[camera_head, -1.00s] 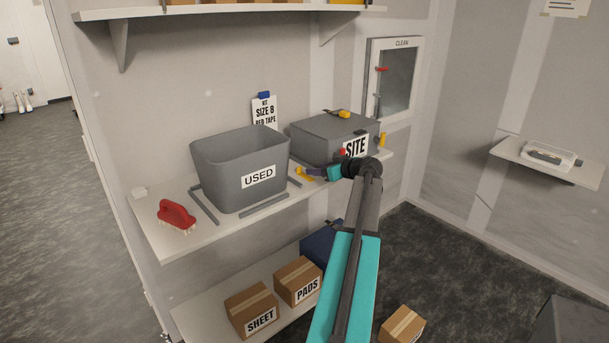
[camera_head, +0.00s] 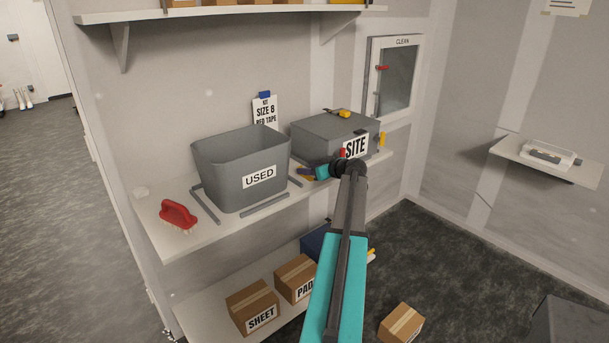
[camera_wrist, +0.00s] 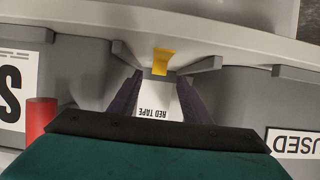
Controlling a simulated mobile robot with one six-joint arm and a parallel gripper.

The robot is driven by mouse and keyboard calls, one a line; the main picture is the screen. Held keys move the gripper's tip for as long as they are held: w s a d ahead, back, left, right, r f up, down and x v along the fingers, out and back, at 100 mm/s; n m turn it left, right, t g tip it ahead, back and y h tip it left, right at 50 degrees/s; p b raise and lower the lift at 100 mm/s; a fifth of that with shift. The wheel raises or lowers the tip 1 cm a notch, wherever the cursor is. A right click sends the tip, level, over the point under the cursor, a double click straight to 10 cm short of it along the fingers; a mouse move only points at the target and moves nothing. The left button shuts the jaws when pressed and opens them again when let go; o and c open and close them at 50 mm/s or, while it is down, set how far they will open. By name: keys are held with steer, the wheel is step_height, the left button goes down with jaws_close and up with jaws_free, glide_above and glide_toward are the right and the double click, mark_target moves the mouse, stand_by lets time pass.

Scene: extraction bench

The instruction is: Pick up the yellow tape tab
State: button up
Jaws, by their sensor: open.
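The yellow tape tab (camera_wrist: 163,61) shows in the wrist view, upright in the picture, against the pale shelf between the ends of two grey rails. In the head view a bit of yellow (camera_head: 307,178) shows beside my gripper (camera_head: 304,172), which partly hides it. My gripper (camera_wrist: 160,80) is open, with its dark fingers on either side of the space below the tab in the wrist view. The tab is just past the fingertips and not held; whether they touch it I cannot tell. A white card reading RED TAPE (camera_wrist: 160,103) shows upside down between the fingers.
The grey USED bin (camera_head: 220,165) stands left of my gripper, the grey SITE box (camera_head: 325,135) behind it to the right. A red cylinder (camera_wrist: 41,118) is near the left of my wrist. A red brush (camera_head: 178,214) lies on the shelf's left end (camera_head: 160,240).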

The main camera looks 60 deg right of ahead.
steer(key=p+x, duration=0.2)
steer(key=x, duration=0.1)
steer(key=shift+w+d, duration=0.15)
steer(key=shift+d, duration=0.05)
steer(key=shift+w+d+f, duration=0.15)
steer(key=shift+w+f, duration=0.15)
steer(key=shift+w, duration=0.25)
steer(key=c, duration=1.1)
